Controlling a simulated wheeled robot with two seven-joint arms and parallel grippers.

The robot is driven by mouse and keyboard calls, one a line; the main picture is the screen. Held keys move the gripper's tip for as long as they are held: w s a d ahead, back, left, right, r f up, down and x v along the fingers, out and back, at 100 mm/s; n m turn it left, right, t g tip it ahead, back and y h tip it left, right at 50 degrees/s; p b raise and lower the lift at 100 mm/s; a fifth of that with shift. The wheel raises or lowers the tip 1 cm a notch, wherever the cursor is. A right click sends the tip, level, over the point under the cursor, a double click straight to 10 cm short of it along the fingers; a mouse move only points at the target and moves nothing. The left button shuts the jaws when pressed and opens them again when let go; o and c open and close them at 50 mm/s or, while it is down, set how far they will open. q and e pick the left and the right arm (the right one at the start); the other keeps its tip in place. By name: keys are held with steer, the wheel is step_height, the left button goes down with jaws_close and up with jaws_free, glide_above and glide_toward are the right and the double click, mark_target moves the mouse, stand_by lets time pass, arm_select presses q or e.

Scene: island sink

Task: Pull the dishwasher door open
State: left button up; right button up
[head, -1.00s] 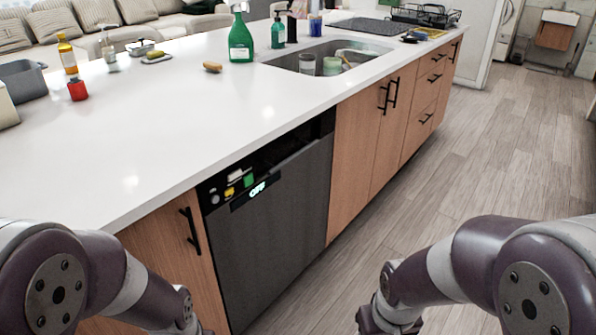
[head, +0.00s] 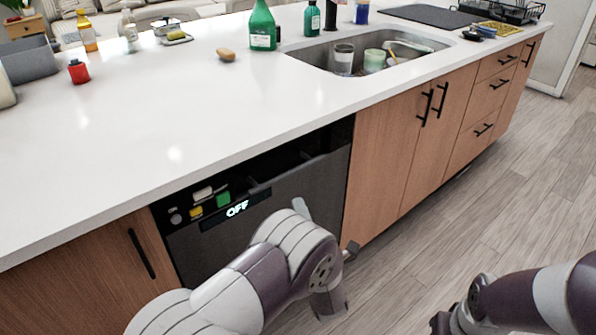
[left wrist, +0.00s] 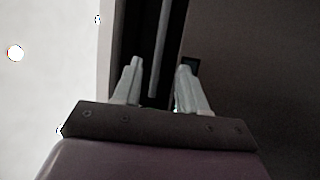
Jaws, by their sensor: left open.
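The dishwasher door (head: 212,260) is a dark grey panel under the white counter and looks shut or nearly so. Its top strip has colored marks and a lit "OFF" display (head: 237,208). A dark recess (head: 318,148) runs along its upper edge. My left arm reaches across the door front; a pale finger (head: 301,208) shows past it, and the rest of that gripper is mostly hidden. In the left wrist view my left gripper (left wrist: 161,75) is open, its fingers at the dark gap beside the door panel (left wrist: 255,75). Contact cannot be told.
The white counter (head: 130,130) overhangs the door. A wooden cabinet with a black handle (head: 141,254) is on the left, and wooden cabinets (head: 400,150) are on the right. The floor (head: 530,200) at right is clear. My right arm is at lower right.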

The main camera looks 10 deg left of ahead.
mark_target(285, 173)
arm_select(q)
steer(key=b+x, duration=0.1)
steer(key=x, duration=1.1)
steer(key=shift+w+a, duration=0.1)
steer(key=shift+w, duration=0.15)
steer(key=shift+c, duration=0.2)
steer(key=shift+f, duration=0.1)
jaws_close()
